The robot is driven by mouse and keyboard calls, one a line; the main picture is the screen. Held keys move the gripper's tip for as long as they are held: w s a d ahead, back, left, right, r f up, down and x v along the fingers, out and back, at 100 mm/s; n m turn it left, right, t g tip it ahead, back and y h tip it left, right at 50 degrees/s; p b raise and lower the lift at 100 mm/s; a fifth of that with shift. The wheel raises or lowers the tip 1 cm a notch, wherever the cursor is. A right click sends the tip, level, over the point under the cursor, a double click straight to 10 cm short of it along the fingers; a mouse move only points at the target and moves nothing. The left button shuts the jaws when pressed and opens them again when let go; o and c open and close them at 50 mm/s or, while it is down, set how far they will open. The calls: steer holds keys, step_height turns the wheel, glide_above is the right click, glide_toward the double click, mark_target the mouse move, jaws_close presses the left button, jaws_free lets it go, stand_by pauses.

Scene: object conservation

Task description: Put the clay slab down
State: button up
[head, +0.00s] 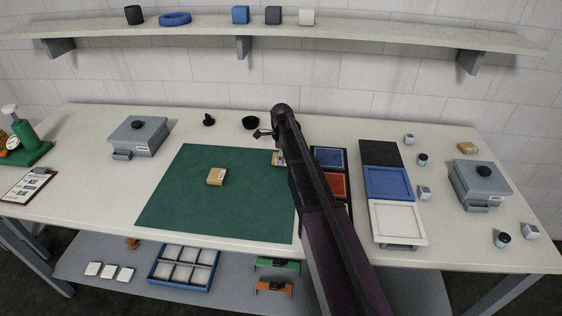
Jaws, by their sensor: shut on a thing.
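My gripper (279,151) is shut on a small tan clay slab (277,159) near the right edge of the green mat (180,215). My arm hides part of the held slab and most of the fingers. I cannot tell whether the slab touches the surface below it. A second tan block (216,177) with a pale label lies on the middle of the mat, left of my gripper. A third tan piece (468,148) lies at the far right back of the table.
Grey lidded boxes stand left (139,137) and right (480,184). Blue (388,183) and white (398,222) trays lie right of my arm, with small jars and cubes beyond. A black bowl (250,123) stands behind the mat. Much of the mat is bare. A shelf (340,37) runs above.

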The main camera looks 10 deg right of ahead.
steer(key=shift+f, duration=0.15)
steer(key=shift+f, duration=0.15)
steer(key=o, duration=1)
step_height(320, 180, up, 12)
steer(key=p, duration=1.2)
steer(key=shift+r, duration=0.2)
stand_by(0.4)
